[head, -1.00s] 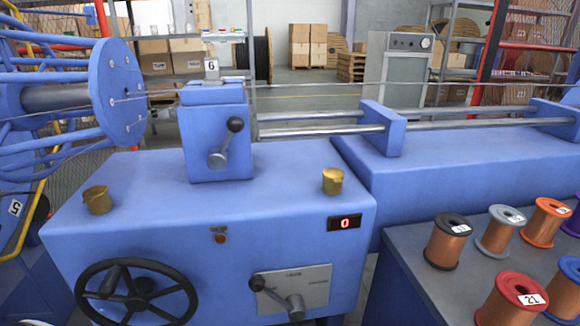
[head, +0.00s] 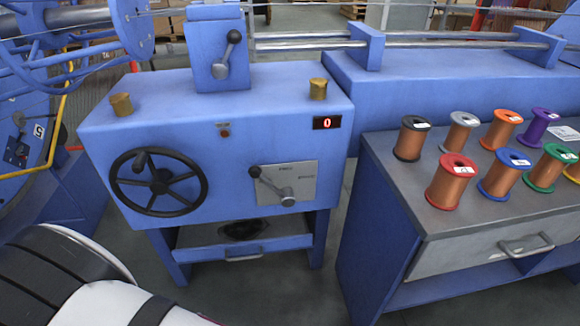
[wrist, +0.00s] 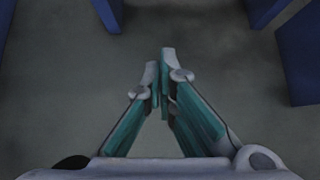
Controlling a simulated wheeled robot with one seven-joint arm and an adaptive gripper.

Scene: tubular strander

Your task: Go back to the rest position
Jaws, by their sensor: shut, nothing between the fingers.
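My gripper (wrist: 160,78) shows in the wrist view with its two teal-and-grey fingers closed together and nothing between them. It hangs over bare grey floor (wrist: 150,30). In the head view the gripper itself is not seen; parts of my own body fill the lower left corner. The blue strander stand (head: 265,125) is ahead, with a black handwheel (head: 160,182), a lever on a grey plate (head: 283,180) and a red display reading 0 (head: 327,122). Nothing touches the gripper.
A blue workbench (head: 385,205) with several copper wire spools and a drawer handle (head: 526,244) stands at the right. Blue legs (wrist: 290,40) edge the wrist view at the top and right. A yellow rail (head: 60,115) and a round blue guard are at the left. Floor between is clear.

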